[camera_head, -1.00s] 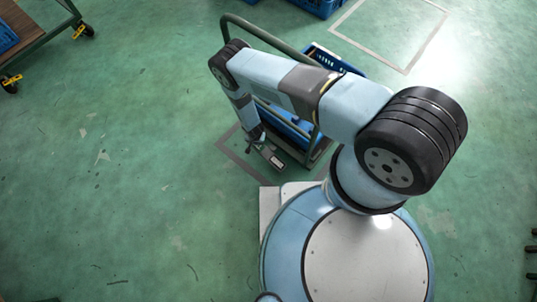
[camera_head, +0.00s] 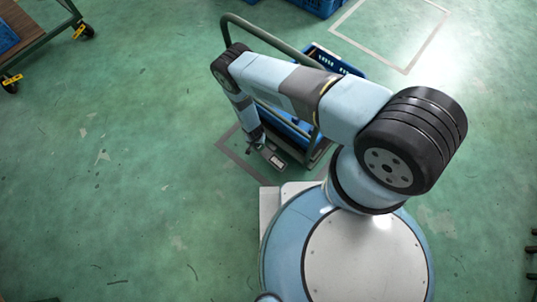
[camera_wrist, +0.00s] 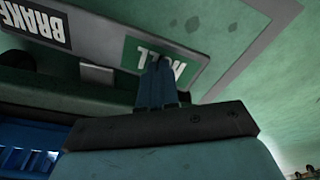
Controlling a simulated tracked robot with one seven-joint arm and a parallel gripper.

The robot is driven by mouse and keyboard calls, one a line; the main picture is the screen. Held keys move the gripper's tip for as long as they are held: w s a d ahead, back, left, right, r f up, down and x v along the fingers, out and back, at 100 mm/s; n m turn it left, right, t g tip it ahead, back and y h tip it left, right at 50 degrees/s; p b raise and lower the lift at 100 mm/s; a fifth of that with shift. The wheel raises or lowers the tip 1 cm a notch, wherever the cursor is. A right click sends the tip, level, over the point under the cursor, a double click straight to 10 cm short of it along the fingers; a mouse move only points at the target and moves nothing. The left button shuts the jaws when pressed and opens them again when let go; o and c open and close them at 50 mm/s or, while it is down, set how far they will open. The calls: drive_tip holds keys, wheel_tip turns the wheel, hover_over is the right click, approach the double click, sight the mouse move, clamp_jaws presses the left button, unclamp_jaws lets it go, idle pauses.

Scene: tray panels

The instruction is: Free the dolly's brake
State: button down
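The dolly (camera_head: 228,24) stands behind my arm in the head view, with a dark tubular handle and a blue crate (camera_head: 335,60) on it. A small plate (camera_head: 272,157) sits at its near end. In the wrist view this grey plate (camera_wrist: 195,73) carries upside-down labels: BRAKE (camera_wrist: 38,24) on black at left, and ROLL (camera_wrist: 160,62) on green. A small grey block (camera_wrist: 97,73), possibly the brake pedal, lies between the labels. My gripper (camera_wrist: 157,65) has its blue fingers together, seemingly empty, overlapping the ROLL label. I cannot tell whether they touch the plate.
A cart (camera_head: 37,39) with yellow-braked casters stands at the upper left. Another blue crate (camera_head: 318,6) is at the top edge, near a marked floor rectangle (camera_head: 372,54). Open green floor (camera_head: 130,190) lies to the left of my base.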

drive_tip(key=shift+f, duration=0.85)
idle(0.5)
drive_tip(key=shift+r, duration=3.5)
